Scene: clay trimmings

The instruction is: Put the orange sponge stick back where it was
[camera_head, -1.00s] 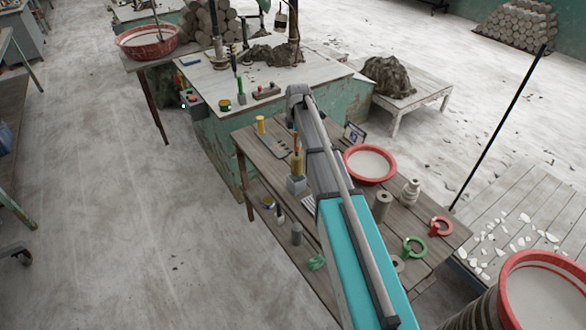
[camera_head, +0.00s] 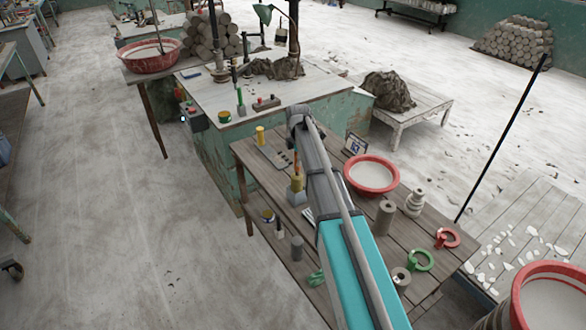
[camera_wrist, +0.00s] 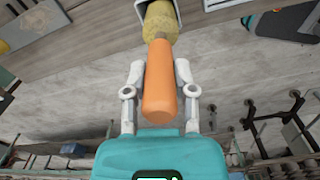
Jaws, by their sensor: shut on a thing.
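The orange sponge stick has an orange handle and a yellow sponge end. In the wrist view its handle (camera_wrist: 160,85) lies between the two white fingers of my gripper (camera_wrist: 157,72), which is shut on it. In the head view the yellow sponge (camera_head: 297,183) points down at a small grey block-like holder (camera_head: 297,196) on the wooden table. The sponge overlaps the holder's top; I cannot tell how deep it sits. My arm hides the gripper in the head view.
The wooden table (camera_head: 375,235) also bears a red-rimmed basin (camera_head: 371,175), a grey cylinder (camera_head: 384,217), a white turned piece (camera_head: 414,202), red (camera_head: 447,238) and green (camera_head: 420,261) rings and a yellow jar (camera_head: 260,136).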

